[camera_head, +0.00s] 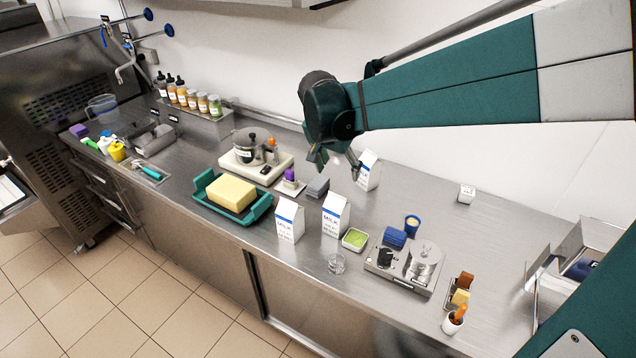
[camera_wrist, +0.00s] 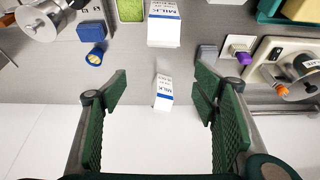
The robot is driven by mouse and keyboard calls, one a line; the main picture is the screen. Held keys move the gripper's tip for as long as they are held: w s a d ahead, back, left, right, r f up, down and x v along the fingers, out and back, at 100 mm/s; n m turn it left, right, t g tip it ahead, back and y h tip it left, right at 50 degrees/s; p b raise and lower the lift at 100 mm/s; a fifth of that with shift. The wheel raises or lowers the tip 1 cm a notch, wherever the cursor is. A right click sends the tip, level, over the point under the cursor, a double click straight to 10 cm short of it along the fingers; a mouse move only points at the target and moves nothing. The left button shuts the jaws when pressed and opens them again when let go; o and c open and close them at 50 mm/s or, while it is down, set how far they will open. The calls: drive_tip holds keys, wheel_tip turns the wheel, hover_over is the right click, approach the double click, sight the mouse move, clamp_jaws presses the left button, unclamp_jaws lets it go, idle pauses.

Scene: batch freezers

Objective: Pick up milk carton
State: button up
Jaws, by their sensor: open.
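Three white milk cartons with blue bands stand on the steel counter. The back carton (camera_head: 368,171) is near the wall, just right of my gripper (camera_head: 338,162) in the head view. The other two, the middle carton (camera_head: 335,214) and the left carton (camera_head: 289,220), stand nearer the front edge. In the wrist view, the back carton (camera_wrist: 162,93) appears beyond and between the spread green fingers of my gripper (camera_wrist: 161,92). The middle carton (camera_wrist: 163,24) is farther up that picture. My gripper is open and empty, above the counter.
A green-filled dish (camera_head: 355,239), a glass (camera_head: 336,263) and a scale with metal pot (camera_head: 423,262) stand near the front. Counter right of the back carton is mostly clear.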

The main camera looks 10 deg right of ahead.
sight(337, 198)
drive_tip(key=shift+m, duration=0.3)
drive_tip(key=f, duration=0.4)
drive_tip(key=w+f, duration=0.1)
drive_tip(key=f, duration=0.7)
drive_tip(key=shift+w+f, duration=0.15)
drive_tip(key=shift+f, duration=0.2)
drive_tip(key=shift+d, duration=0.1)
drive_tip(key=shift+x, duration=1.3)
drive_tip(key=shift+f, duration=0.1)
drive_tip(key=shift+x, duration=2.5)
drive_tip(key=shift+d, duration=0.1)
drive_tip(key=c, duration=1.3)
